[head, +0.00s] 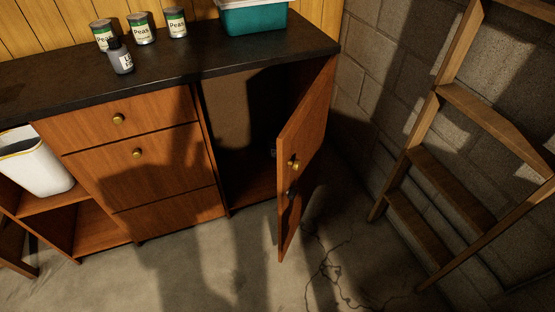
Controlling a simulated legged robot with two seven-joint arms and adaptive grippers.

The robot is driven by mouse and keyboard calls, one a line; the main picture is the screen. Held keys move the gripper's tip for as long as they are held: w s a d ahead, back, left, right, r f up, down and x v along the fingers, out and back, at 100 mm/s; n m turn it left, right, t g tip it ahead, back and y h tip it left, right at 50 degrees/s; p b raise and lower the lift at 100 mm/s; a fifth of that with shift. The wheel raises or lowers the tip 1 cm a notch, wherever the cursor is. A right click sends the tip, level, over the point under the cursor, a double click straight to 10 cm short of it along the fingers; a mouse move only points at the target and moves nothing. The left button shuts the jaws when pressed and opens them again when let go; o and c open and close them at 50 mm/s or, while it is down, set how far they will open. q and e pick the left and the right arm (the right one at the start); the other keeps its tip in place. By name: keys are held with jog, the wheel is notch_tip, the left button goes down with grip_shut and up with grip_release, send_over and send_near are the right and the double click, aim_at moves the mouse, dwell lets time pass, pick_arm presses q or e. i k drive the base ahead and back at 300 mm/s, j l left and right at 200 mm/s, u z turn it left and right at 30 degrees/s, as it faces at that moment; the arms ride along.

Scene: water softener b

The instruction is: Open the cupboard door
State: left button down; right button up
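The cupboard door (303,154) is a reddish-brown wooden panel at the right end of the counter unit. It stands swung well open toward me, hinged on its right side. A round brass knob (293,163) is on its face, with a small dark fitting (291,192) below it. The cupboard interior (243,123) shows to the left of the door, dark and mostly in shadow, with nothing clearly visible inside. Neither of my grippers shows in the head view. A large shadow falls across the drawer fronts and the floor.
A dark countertop (185,65) holds several Peas cans (142,29), a small grey bottle (120,57) and a teal bin (252,18). Drawers (130,125) are left of the cupboard. A white bin (34,165) sits on a left shelf. Floor in front is clear.

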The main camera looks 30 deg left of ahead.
aim_at(299, 144)
jog(key=i+j+z, duration=0.3)
jog(key=i+j, duration=0.15)
jog(key=i+j+z, duration=0.25)
jog(key=i+j, duration=0.2)
jog(key=j, duration=0.15)
